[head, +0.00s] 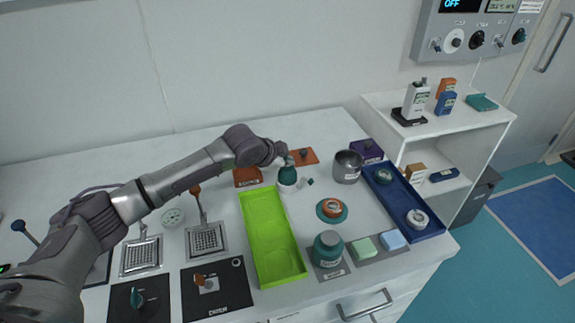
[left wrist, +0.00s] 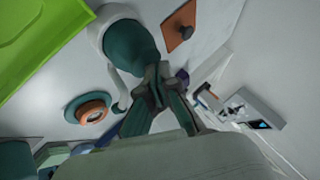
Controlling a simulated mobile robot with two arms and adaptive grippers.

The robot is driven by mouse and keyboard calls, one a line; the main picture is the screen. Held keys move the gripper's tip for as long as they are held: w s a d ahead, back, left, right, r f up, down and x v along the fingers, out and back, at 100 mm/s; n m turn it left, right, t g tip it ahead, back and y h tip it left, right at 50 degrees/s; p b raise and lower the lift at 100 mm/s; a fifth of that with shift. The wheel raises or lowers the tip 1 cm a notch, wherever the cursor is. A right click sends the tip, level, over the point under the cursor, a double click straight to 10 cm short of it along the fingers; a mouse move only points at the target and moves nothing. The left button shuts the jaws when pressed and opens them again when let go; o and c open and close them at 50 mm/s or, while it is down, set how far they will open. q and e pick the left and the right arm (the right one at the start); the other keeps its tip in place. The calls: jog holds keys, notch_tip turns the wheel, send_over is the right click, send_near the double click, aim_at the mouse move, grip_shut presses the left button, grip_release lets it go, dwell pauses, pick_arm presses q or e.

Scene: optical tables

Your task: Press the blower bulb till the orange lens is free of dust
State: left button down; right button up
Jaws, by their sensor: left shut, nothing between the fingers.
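The blower bulb (head: 287,175) is dark teal and stands in a white holder on the table, right of the green tray's far end. In the left wrist view the bulb (left wrist: 131,47) is large, with my left gripper (left wrist: 152,85) at its top. The fingers are shut with nothing between them; whether they touch the bulb I cannot tell. In the head view my left gripper (head: 287,160) is just above the bulb. The orange lens (head: 331,208) sits on a teal round base right of the bulb; it also shows in the left wrist view (left wrist: 93,112). Dust is too small to tell.
A bright green tray (head: 302,272) lies in front of the bulb. A metal cup (head: 347,170) and a blue tray (head: 436,226) stand to the right. A teal jar (head: 328,250) is at the front. An orange plate with a knob (head: 304,157) lies behind.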

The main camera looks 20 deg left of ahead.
pick_arm(q)
jog(key=shift+f, duration=0.45)
dwell(0.5)
jog(key=shift+r+p, duration=1.3)
jog(key=shift+r, duration=0.05)
notch_tip(320, 180, up, 5)
jog(key=p, duration=0.5)
jog(key=shift+r, duration=0.1)
